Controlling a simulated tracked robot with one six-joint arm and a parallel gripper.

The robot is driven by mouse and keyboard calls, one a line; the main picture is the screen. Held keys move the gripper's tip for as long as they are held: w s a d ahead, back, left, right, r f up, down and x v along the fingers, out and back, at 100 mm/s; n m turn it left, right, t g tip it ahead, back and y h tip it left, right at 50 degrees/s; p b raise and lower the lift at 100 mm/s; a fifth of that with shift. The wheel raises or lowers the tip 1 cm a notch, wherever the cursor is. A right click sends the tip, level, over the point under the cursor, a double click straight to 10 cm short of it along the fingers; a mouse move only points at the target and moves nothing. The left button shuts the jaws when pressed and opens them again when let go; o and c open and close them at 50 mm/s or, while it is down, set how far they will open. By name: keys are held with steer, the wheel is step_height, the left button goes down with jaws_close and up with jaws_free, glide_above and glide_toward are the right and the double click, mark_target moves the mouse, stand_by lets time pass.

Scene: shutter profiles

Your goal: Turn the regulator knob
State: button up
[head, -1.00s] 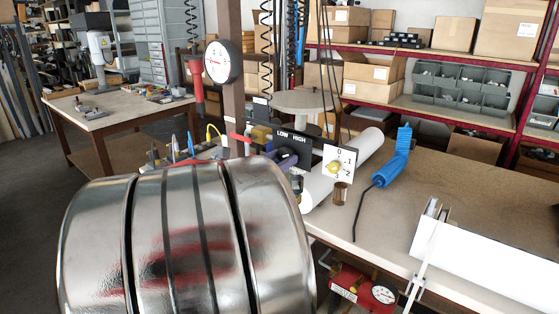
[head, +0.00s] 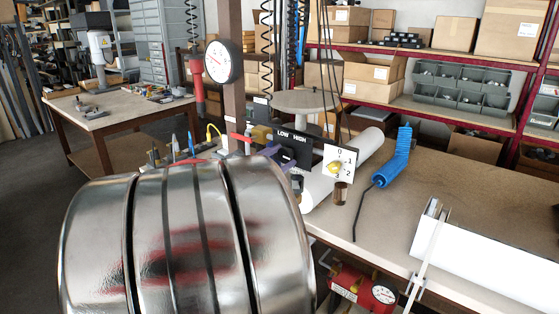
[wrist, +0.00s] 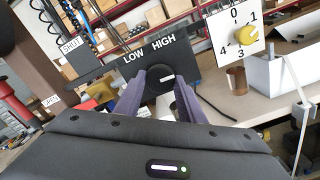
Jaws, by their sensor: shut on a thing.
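The regulator knob (wrist: 166,80) is dark with a white pointer mark. It sits on a black plate (wrist: 195,70) lettered LOW and HIGH, which also shows in the head view (head: 312,151). The mark lies nearly level, its right end slightly raised, toward the HIGH side. My gripper (wrist: 160,85) has purple fingers, one on each side of the knob, shut on it. In the head view my gripper (head: 288,158) is partly hidden behind my shiny arm, and the knob cannot be made out. A round white gauge (head: 217,62) with a red needle hangs on the brown post.
A white dial plate with a yellow knob (head: 335,167) stands right of the black plate. A brown cup (head: 341,193), a blue coiled hose (head: 396,160) and a white profile (head: 480,258) are on the bench. A red device with a gauge (head: 362,289) is below its edge.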

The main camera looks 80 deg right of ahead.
steer(key=m, duration=0.5)
steer(key=shift+m, duration=0.3)
steer(key=m, duration=0.5)
steer(key=shift+m, duration=0.4)
steer(key=o, duration=0.8)
steer(key=shift+c, duration=0.2)
steer(key=shift+o, duration=1.4)
steer(key=shift+w+a, duration=0.1)
steer(key=v, duration=1.3)
steer(key=shift+a, duration=0.25)
steer(key=shift+w, duration=0.1)
